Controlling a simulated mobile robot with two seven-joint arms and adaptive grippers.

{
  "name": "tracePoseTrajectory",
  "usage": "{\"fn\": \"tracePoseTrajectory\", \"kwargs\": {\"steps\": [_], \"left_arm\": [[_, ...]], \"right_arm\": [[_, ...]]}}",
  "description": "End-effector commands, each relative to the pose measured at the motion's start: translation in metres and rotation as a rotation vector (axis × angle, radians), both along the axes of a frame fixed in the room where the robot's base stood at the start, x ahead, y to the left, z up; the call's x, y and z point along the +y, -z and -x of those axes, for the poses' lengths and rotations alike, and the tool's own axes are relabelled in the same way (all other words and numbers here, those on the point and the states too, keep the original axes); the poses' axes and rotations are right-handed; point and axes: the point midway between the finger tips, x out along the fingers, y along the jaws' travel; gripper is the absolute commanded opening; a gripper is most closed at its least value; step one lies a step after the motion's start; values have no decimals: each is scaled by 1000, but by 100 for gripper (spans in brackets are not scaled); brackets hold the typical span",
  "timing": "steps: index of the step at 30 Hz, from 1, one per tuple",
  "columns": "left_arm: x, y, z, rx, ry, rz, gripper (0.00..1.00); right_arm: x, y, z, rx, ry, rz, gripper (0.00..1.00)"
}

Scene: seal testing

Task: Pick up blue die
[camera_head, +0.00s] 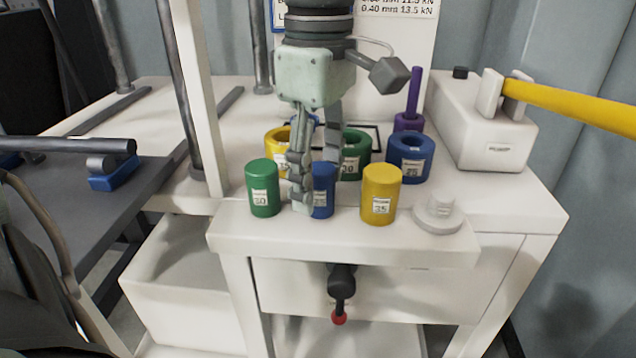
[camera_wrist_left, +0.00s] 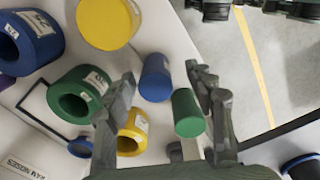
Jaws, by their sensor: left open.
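A solid blue cylinder (camera_head: 324,198) stands upright on the front of the white bench, between a green cylinder (camera_head: 263,190) and a yellow cylinder (camera_head: 380,194). A blue ring with a hole (camera_head: 411,160) stands farther back at right. The pictures do not settle which is the die. My left gripper (camera_head: 316,182) points down at the blue cylinder, with one finger partly hiding it. In the left wrist view, the blue cylinder (camera_wrist_left: 156,80) shows between the open fingers (camera_wrist_left: 163,82), with gaps on both sides. The green cylinder (camera_wrist_left: 187,114) is close to one finger.
A green ring (camera_head: 354,158) and a yellow ring (camera_head: 275,138) stand behind the cylinders. A white stepped disc (camera_head: 438,215) sits at front right. A purple post (camera_head: 413,95) and a white block with a yellow handle (camera_head: 485,125) are behind on the right.

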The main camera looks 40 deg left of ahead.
Motion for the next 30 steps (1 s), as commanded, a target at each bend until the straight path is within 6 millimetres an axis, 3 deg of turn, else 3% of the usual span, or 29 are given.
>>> {"fn": "tracePoseTrajectory", "kwargs": {"steps": [4, 12, 25, 30], "left_arm": [[0, 16, 0, 0, 0, 0, 54], [0, 18, 0, -1, -1, 1, 53], [0, 18, 0, -1, -1, 1, 0], [0, 17, 0, -2, -1, 1, 0]], "right_arm": [[0, -2, -4, -9, -2, 0, 40], [0, -1, -4, -9, -2, 0, 40], [0, -1, -4, -7, -1, 0, 40], [0, -2, -4, -8, -1, 0, 40]]}}
